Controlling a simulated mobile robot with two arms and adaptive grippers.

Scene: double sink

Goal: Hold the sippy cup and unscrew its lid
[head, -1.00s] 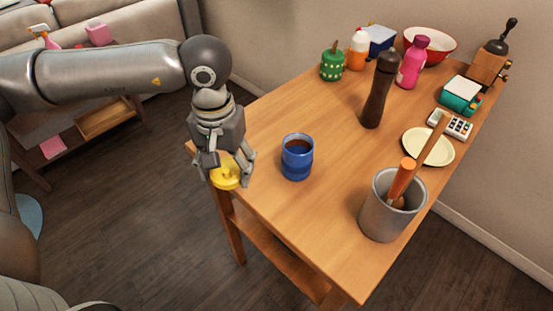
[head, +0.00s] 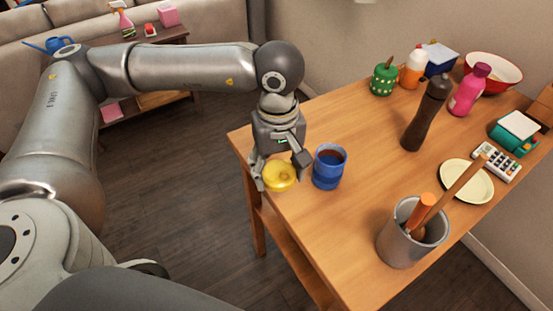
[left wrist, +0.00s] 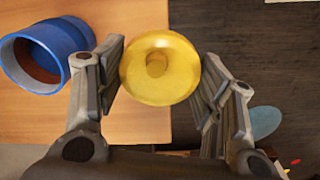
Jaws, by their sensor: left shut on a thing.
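The blue sippy cup (head: 328,168) stands upright on the wooden table near its left edge. Its top is open, with a brownish inside showing, also in the left wrist view (left wrist: 35,68). The round yellow lid (head: 279,177) is off the cup, just to its left. My left gripper (head: 281,172) points down and is shut on the lid, with a finger at each side of it, as the left wrist view shows (left wrist: 160,68). The lid and cup look apart. Whether the lid touches the table is unclear. My right gripper is not in view.
A grey utensil pot (head: 400,243) stands at the front of the table. A dark pepper mill (head: 426,112), a cream plate (head: 467,181) and a pink bottle (head: 469,90) are farther right. Table surface (head: 345,110) is clear behind the cup.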

